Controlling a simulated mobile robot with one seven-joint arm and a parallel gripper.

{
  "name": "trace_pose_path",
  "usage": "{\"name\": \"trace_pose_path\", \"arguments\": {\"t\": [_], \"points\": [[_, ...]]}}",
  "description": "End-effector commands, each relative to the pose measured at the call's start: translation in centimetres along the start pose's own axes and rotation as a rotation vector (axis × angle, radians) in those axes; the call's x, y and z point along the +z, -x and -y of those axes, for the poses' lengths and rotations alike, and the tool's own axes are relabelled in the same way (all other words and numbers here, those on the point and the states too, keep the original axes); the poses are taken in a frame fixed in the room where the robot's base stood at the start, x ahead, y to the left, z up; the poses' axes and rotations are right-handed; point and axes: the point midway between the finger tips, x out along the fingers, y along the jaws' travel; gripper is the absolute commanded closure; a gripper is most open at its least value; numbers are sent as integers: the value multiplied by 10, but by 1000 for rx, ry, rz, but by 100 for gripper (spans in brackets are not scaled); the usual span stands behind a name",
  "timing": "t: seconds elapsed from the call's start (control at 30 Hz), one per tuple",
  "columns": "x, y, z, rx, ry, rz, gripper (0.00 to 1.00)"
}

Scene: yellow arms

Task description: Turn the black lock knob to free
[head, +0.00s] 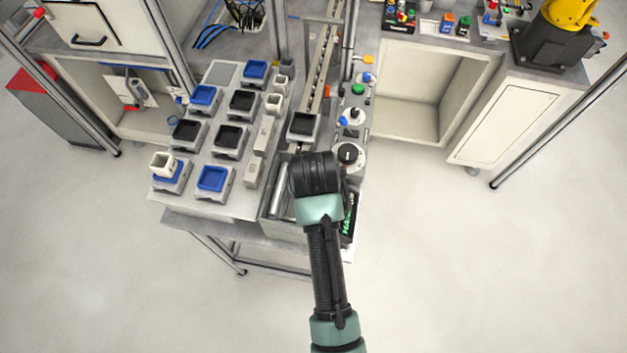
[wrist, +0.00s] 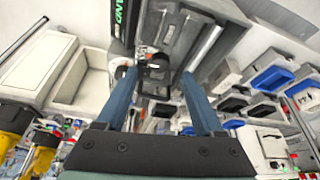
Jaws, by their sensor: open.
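The black lock knob (head: 347,154) sits on a round grey dial on the narrow panel right of the conveyor in the head view. My gripper shows in the wrist view (wrist: 158,76) with its two blue-grey fingers apart. A dark, blocky part (wrist: 156,68) appears between the fingertips; I cannot tell whether it is the knob or whether the fingers touch it. In the head view my black wrist is just left of the knob and hides the fingers.
A blue-and-white selector (head: 352,116) and a green button (head: 358,89) stand behind the knob. A black-topped carrier (head: 303,125) is on the conveyor close to my wrist. Several blue and black trays fill the table (head: 160,208) at left. Open floor lies right.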

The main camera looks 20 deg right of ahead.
Motion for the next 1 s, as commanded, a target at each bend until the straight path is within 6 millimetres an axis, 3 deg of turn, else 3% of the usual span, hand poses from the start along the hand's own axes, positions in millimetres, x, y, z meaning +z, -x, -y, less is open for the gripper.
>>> {"name": "trace_pose_path", "arguments": {"t": [0.3,0.73,1.0], "points": [[-1,-37,0,0,0,0,31],[-1,-44,0,0,0,-3,31],[-1,-44,0,0,0,-2,79]]}}
